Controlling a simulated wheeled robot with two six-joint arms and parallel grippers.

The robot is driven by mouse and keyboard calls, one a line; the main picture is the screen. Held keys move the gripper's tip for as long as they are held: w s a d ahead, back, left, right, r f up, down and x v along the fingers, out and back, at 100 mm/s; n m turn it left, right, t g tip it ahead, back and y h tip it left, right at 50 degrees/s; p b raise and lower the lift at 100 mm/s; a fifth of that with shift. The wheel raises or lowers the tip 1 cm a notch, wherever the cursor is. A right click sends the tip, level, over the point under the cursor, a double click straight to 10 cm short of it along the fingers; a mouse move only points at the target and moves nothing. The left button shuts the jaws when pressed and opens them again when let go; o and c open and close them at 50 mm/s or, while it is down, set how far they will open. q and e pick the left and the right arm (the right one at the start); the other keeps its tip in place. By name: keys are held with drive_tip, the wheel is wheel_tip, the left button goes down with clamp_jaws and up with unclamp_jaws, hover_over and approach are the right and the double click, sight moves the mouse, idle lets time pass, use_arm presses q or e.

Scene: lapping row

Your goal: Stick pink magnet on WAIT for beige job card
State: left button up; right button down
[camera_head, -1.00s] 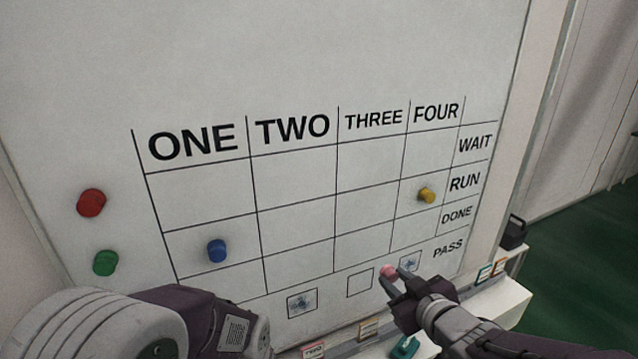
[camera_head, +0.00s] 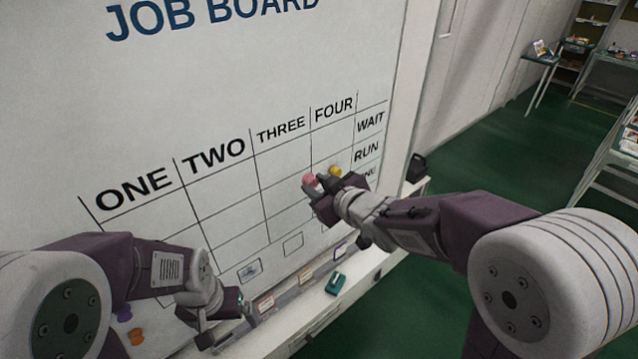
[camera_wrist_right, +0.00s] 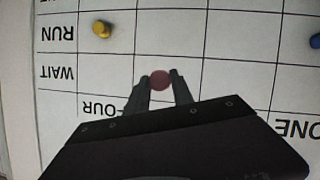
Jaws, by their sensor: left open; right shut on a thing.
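The pink magnet (camera_head: 310,180) is held between the fingertips of my right gripper (camera_head: 316,187) in front of the board grid. In the right wrist view the magnet (camera_wrist_right: 160,80) appears over the THREE column, in line with the WAIT row, and the fingers (camera_wrist_right: 159,83) close on its sides. I cannot tell whether it touches the board. The WAIT label (camera_head: 370,121) is at the grid's right. My left gripper (camera_head: 226,322) is open and empty, low by the ledge. Small cards (camera_head: 264,304) stand along the ledge; I cannot tell which is the beige job card.
A yellow magnet (camera_head: 335,171) sits in the FOUR column's RUN cell, close to my right gripper. A blue magnet (camera_wrist_right: 316,40) shows at the wrist view's edge. A teal object (camera_head: 335,284) lies on the ledge.

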sight(287, 164)
drive_tip(key=shift+w+a, duration=0.15)
drive_tip(key=shift+w+a+b, duration=0.3)
drive_tip(key=shift+w+a, duration=0.35)
drive_tip(key=shift+w, duration=0.25)
drive_tip(key=shift+w+a, duration=0.6)
drive_tip(key=shift+w, duration=0.25)
drive_tip(key=shift+w+a, duration=0.6)
drive_tip(key=shift+w, duration=0.2)
drive_tip(key=shift+w+a, duration=0.6)
drive_tip(key=shift+w, duration=0.25)
drive_tip(key=c, duration=1)
unclamp_jaws()
drive_tip(key=shift+s, duration=0.1)
